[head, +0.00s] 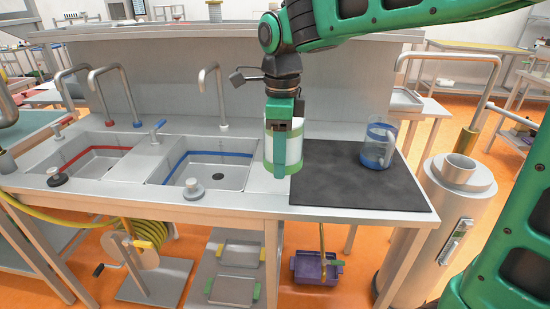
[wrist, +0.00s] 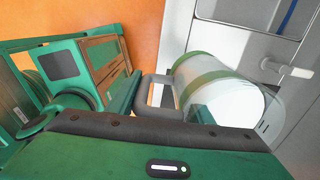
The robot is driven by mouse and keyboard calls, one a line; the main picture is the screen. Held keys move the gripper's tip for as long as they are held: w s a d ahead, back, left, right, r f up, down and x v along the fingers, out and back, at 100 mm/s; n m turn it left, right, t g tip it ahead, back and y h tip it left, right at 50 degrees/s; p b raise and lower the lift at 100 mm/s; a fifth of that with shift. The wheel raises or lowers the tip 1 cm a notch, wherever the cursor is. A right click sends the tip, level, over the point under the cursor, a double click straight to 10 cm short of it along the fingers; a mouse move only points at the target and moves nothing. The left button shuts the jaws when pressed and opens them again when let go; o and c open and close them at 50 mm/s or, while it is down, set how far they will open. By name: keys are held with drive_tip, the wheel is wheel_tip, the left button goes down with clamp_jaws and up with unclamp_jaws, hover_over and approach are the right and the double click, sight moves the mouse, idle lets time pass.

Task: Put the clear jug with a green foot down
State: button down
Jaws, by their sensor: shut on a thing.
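The clear jug with a green foot (head: 296,142) hangs upright in my gripper (head: 281,158) in the head view, in front of the counter strip between the right sink and the dark mat. Its pale body has green bands. In the wrist view the jug (wrist: 232,98) lies across the picture, and its grey handle (wrist: 146,88) is between my fingers. My gripper is shut on this handle. I cannot tell whether the jug's foot touches the counter.
A similar clear jug with a blue foot (head: 376,161) stands on the dark mat (head: 345,190). The mat is otherwise bare. Two sinks, one red-banded (head: 95,150) and one blue-banded (head: 208,170), lie left, with tall taps behind. A grey cylinder (head: 455,180) stands right of the counter.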

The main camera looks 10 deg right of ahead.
drive_tip(key=shift+w+d+f, duration=0.3)
drive_tip(key=shift+d+f, duration=1)
drive_tip(key=shift+f, duration=0.15)
drive_tip(key=shift+w+d+f, duration=0.25)
drive_tip(key=shift+d+f, duration=1.05)
drive_tip(key=shift+f, duration=0.2)
drive_tip(key=shift+w+d+f, duration=0.3)
drive_tip(key=shift+d+f, duration=1)
drive_tip(key=shift+f, duration=0.15)
drive_tip(key=c, duration=0.9)
unclamp_jaws()
drive_tip(key=shift+f, duration=0.15)
wheel_tip(320, 180, up, 12)
